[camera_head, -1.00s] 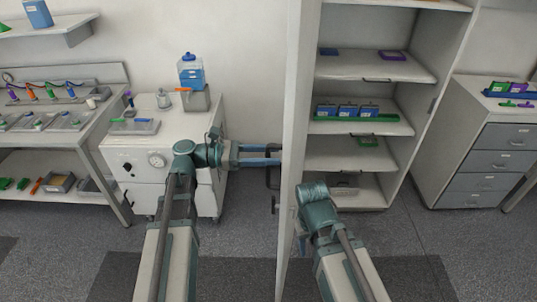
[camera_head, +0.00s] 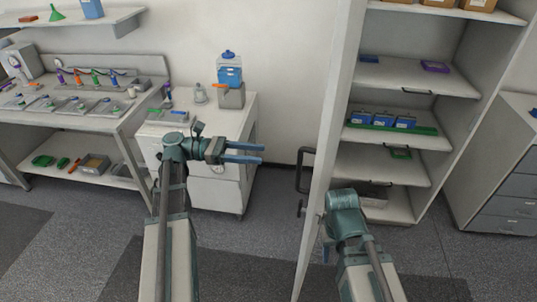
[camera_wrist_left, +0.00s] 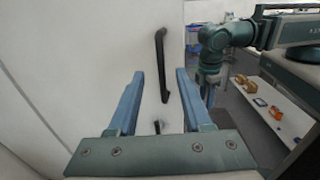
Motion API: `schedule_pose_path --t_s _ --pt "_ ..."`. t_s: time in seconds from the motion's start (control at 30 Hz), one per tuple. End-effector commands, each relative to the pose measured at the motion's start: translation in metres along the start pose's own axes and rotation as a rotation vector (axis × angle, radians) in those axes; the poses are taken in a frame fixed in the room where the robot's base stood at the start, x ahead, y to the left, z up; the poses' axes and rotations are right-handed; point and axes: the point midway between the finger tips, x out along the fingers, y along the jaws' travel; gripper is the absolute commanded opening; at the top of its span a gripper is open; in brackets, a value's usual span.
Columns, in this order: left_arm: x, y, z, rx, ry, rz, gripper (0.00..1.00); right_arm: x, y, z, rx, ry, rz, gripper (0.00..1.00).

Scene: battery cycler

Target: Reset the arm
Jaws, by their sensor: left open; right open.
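My left gripper (camera_head: 262,154) is open and empty in the head view. Its two blue fingers point right, toward the tall white cabinet door (camera_head: 335,150), with a gap before the black door handle (camera_head: 303,170). The left wrist view shows the same handle (camera_wrist_left: 160,65) beyond and between the open fingers (camera_wrist_left: 155,95), not gripped. My right arm is bent down beside the door's lower part in the head view. Its gripper (camera_head: 327,250) is mostly hidden there. In the left wrist view, the right gripper (camera_wrist_left: 208,88) hangs down, partly behind a left finger.
The open cabinet shelves (camera_head: 395,75) hold blue and purple boxes. A white wheeled cabinet (camera_head: 225,185) with a blue-lidded bottle (camera_head: 229,70) stands behind my left arm. A workbench (camera_head: 75,115) is at the left. A grey drawer unit (camera_head: 510,185) is at the right. Floor is open at lower left.

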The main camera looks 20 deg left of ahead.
Motion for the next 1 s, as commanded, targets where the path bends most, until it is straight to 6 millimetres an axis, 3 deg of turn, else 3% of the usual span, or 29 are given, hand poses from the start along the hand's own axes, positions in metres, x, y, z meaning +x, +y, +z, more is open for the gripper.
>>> schedule_pose_path --t_s 0.2,0.67,0.77,0.9,1.0 --pt "-0.009 0.000 0.000 0.000 0.000 -0.001 0.50 0.000 0.000 0.000 0.000 0.000 0.000 0.50" --pt "-0.004 -0.001 -0.004 0.012 0.018 -0.003 0.50 0.000 0.000 0.000 0.000 0.000 0.000 0.50" --pt "0.015 -0.005 -0.024 0.074 0.109 -0.017 0.50 0.000 0.000 0.000 0.000 0.000 0.000 0.50" --pt "0.054 -0.018 -0.081 0.285 0.369 -0.100 0.50 0.000 0.000 0.000 0.000 0.000 0.000 0.50" --pt "0.070 -0.032 -0.127 0.490 0.582 -0.225 0.50 0.000 0.000 0.000 0.000 0.000 0.000 0.50"
